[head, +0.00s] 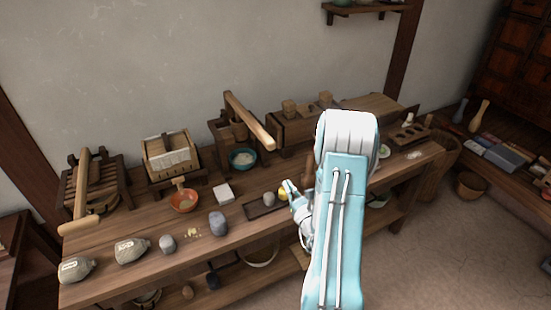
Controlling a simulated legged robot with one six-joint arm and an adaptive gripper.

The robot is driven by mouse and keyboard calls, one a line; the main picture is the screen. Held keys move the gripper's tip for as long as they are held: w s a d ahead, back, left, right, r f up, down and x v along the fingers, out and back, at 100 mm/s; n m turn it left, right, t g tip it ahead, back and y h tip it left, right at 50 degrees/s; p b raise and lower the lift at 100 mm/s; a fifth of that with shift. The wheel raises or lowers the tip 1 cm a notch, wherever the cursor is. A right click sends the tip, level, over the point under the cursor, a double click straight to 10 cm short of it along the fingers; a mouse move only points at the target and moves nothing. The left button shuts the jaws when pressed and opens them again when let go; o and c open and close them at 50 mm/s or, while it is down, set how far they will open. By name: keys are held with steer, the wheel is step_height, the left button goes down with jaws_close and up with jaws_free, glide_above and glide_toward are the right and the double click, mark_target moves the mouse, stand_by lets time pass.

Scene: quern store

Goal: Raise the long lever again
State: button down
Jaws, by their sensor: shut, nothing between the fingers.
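A long wooden lever (248,119) slants from the top of a wooden press frame (222,131) down toward the front right. Its pale front end hangs above and just right of a teal bowl (242,158). Another wooden lever (82,185) with a thick crosswise handle (79,227) lies low on a slatted frame at the far left. My gripper (288,187) is shut and empty over the front middle of the bench, apart from both levers. My arm hides part of the bench to its right.
A yellow item (284,195) lies close beside my gripper. Open floor (420,265) lies at right.

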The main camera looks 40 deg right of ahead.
steer(key=w+d+r, duration=0.1)
steer(key=w+r, duration=0.5)
steer(key=w, duration=0.3)
steer(key=shift+w+d+r, duration=0.15)
steer(key=shift+w, duration=0.15)
steer(key=shift+d, duration=0.25)
